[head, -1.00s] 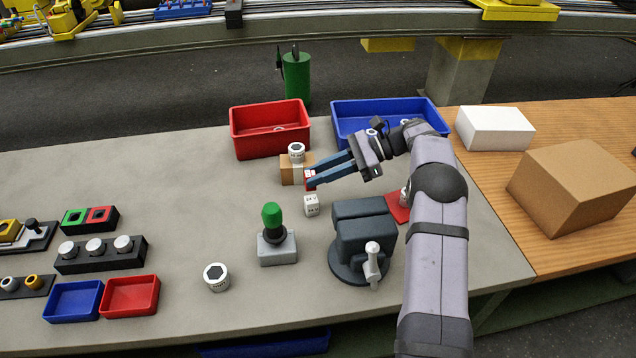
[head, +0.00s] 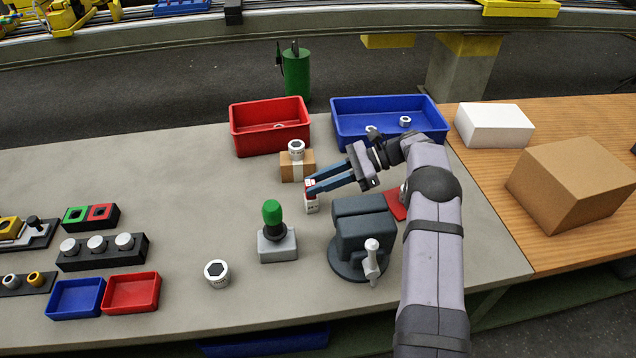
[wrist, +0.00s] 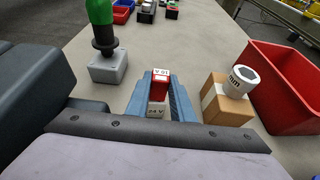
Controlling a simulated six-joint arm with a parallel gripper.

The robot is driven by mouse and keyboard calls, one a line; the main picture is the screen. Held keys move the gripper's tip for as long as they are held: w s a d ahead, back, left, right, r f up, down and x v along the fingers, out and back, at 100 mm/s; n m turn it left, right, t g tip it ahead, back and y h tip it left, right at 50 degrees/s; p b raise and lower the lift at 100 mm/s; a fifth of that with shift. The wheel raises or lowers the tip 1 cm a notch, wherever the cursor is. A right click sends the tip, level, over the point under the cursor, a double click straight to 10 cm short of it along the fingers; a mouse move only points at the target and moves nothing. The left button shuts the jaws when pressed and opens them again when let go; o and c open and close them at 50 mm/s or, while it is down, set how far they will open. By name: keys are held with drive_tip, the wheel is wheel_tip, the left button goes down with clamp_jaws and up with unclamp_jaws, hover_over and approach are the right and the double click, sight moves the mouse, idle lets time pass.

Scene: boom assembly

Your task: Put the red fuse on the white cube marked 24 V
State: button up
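The red fuse (head: 310,184) with a white marked top is between the fingers of my gripper (head: 312,188). In the wrist view the fuse (wrist: 160,82) sits between both blue fingers (wrist: 161,98), which are shut on it. The white cube marked 24 V (head: 311,205) stands on the grey table.
A cardboard block (head: 289,172) with a white ring (head: 296,150) on it stands just behind. A grey box with a green knob (head: 272,213) is at the front left, and a dark vise (head: 361,238) at the front right. Red (head: 267,151) and blue (head: 392,136) bins stand at the back.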

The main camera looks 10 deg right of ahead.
drive_tip(key=o, duration=0.4)
drive_tip(key=shift+o, duration=0.2)
drive_tip(key=shift+r, duration=0.2)
drive_tip(key=b+v, duration=0.2)
drive_tip(key=v, duration=0.5)
drive_tip(key=shift+d, duration=0.3)
